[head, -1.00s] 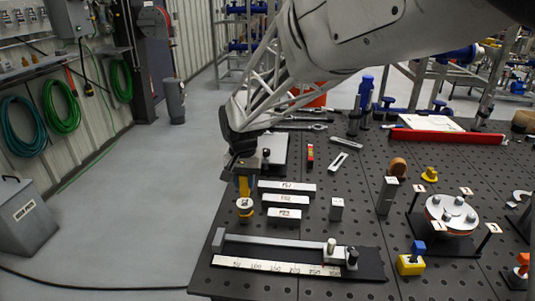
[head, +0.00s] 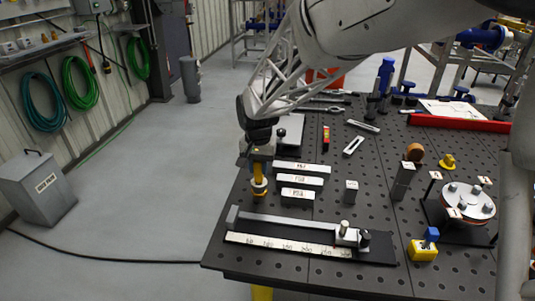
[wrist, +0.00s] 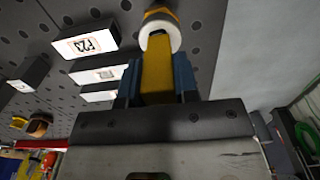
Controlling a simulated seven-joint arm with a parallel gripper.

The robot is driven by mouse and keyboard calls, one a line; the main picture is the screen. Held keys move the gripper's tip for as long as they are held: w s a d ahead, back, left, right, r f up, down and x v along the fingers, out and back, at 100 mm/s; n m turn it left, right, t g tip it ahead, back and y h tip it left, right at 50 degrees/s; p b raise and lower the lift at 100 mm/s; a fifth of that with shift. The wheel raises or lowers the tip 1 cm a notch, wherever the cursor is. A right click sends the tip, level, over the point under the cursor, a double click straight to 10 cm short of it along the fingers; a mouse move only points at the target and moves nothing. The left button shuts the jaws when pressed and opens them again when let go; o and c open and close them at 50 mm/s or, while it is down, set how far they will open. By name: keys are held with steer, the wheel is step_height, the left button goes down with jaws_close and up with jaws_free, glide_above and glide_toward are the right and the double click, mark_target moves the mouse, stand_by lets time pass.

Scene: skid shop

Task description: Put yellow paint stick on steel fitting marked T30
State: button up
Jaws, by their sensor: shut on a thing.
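My gripper (head: 258,170) is shut on the yellow paint stick (head: 259,184), over the left part of the dark perforated table. The stick points down, with a pale band near its lower end. In the wrist view the stick (wrist: 157,72) lies between the blue fingers, with its pale round end (wrist: 160,28) beyond them. I cannot tell whether that end touches the table. Three steel bars with white labels lie just right of it, the nearest one (head: 297,195) close by. A small steel block (head: 351,191) stands farther right. I cannot read T30 on any label.
A long bar on a black base with a pale scale (head: 287,245) lies along the front edge. A yellow block with a blue top (head: 422,250) and a round flange (head: 468,200) stand to the right. A red bar (head: 458,123) lies at the back. The table's left edge is near my gripper.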

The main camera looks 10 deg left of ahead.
steer(key=shift+f, duration=0.2)
steer(key=o, duration=0.9)
steer(key=shift+r, duration=0.1)
step_height(320, 180, up, 12)
steer(key=shift+r, duration=0.1)
stand_by(0.4)
stand_by(0.7)
